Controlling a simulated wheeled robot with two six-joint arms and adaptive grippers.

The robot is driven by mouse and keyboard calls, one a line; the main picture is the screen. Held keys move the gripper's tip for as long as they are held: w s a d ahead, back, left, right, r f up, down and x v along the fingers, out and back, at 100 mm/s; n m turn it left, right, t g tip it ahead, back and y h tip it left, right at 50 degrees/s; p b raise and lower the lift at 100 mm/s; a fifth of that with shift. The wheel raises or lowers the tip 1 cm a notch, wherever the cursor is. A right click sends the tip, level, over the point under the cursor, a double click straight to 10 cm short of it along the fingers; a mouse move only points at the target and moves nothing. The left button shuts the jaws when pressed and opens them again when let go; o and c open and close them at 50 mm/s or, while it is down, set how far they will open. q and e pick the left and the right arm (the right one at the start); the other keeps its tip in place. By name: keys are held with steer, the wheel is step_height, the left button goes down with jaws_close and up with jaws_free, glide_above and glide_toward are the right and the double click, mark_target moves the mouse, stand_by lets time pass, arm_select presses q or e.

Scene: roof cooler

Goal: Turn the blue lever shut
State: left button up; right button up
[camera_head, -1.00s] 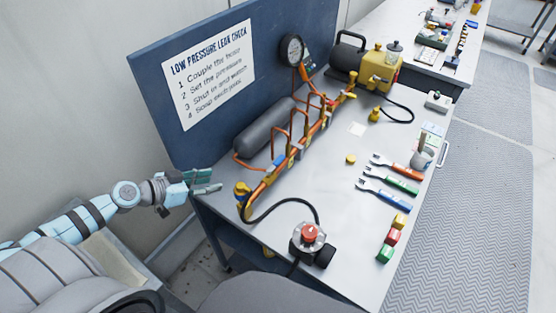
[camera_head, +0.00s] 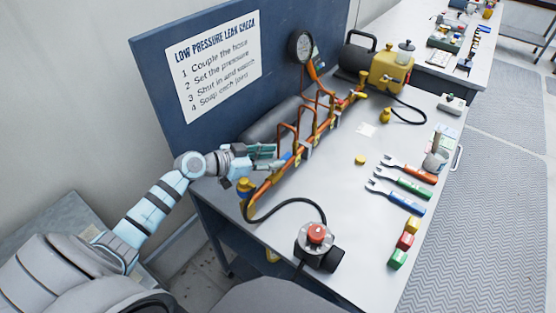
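The blue lever (camera_head: 287,158) is a small blue piece on the orange pipe manifold (camera_head: 320,130), near its front end. My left gripper (camera_head: 272,157) reaches in from the left over the bench edge. Its fingertips are beside the lever, with a gap visible between the two fingers. I cannot tell whether they touch the lever, and the fingers partly hide the pipe there. My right gripper is not in view.
A grey cylinder (camera_head: 270,123) lies behind the manifold. A black hose (camera_head: 295,202) runs to a red-knobbed regulator (camera_head: 316,236) in front. A blue sign board (camera_head: 160,80) stands behind.

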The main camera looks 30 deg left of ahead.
arm_select(q)
steer(key=shift+x, duration=1.25)
steer(key=shift+d+r, duration=0.1)
jaws_close()
steer(key=shift+b, duration=0.3)
